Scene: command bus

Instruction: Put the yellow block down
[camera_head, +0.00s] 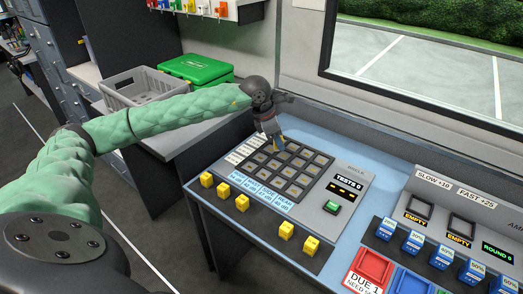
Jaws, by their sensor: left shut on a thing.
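My left gripper (276,141) is shut on a small yellow block (279,146), mostly hidden by the fingers. It is at the back left of a grey panel (345,172) with a dark grid of square slots (281,169). Whether the block touches the grid cannot be told. Several other yellow blocks (242,203) stand along a dark strip at the panel's front edge, with a gap between the third and fourth. My right gripper is not in view.
Right of the grid are a small display (349,187) and a green button (332,207). Further right stand blue-and-white blocks (412,243) and a red tray (371,268). A grey crate (142,87) and green case (195,69) sit on the left counter.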

